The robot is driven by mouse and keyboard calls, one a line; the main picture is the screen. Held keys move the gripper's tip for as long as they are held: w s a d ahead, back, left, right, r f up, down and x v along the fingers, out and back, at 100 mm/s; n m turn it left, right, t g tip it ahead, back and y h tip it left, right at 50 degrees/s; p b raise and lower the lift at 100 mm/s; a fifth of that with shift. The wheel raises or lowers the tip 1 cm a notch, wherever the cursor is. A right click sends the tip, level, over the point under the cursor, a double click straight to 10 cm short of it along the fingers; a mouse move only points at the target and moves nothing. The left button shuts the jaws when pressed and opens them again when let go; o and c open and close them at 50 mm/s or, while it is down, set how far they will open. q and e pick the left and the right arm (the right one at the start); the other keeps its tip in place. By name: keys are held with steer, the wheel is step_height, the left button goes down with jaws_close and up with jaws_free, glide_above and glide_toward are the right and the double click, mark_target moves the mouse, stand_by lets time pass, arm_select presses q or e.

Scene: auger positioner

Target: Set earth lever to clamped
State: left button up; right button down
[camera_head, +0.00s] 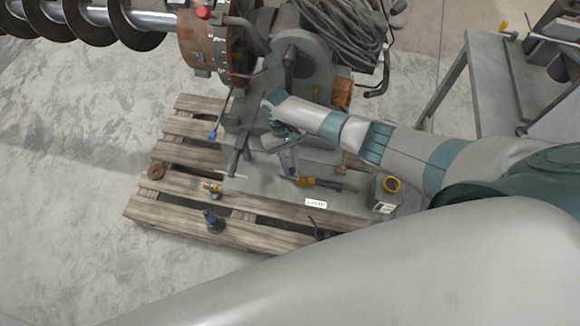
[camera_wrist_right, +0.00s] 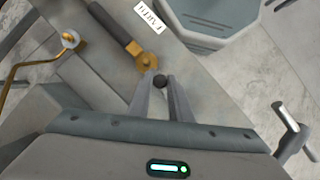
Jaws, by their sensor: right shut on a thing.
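The earth lever appears to be the lever with a dark grip and a yellow hub (camera_head: 306,182) low on the grey machine base, near a white label (camera_head: 316,203). In the right wrist view its yellow hub (camera_wrist_right: 147,61) is just beyond my fingertips, and its dark grip (camera_wrist_right: 112,25) points to the upper left, beside the label (camera_wrist_right: 150,15). My right gripper (camera_head: 291,172) reaches down beside the hub. In the right wrist view its fingertips (camera_wrist_right: 161,84) are shut on a small dark round knob (camera_wrist_right: 160,81). Whether the knob belongs to the lever I cannot tell. My left gripper is out of view.
The machine stands on a wooden pallet (camera_head: 160,208). A blue-tipped lever (camera_head: 213,134), a small brass valve (camera_head: 211,187) and a box with a yellow ring (camera_head: 385,198) are nearby. A grey bench (camera_head: 490,95) is at right. The floor at left is clear.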

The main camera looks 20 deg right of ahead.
steer(key=shift+w+n, duration=0.1)
steer(key=shift+n, duration=0.2)
steer(key=c, duration=1.6)
jaws_free()
steer(key=shift+c, duration=0.2)
steer(key=b+v, duration=0.1)
steer(key=v, duration=0.6)
steer(key=shift+r, duration=0.3)
steer(key=shift+a+f, duration=0.1)
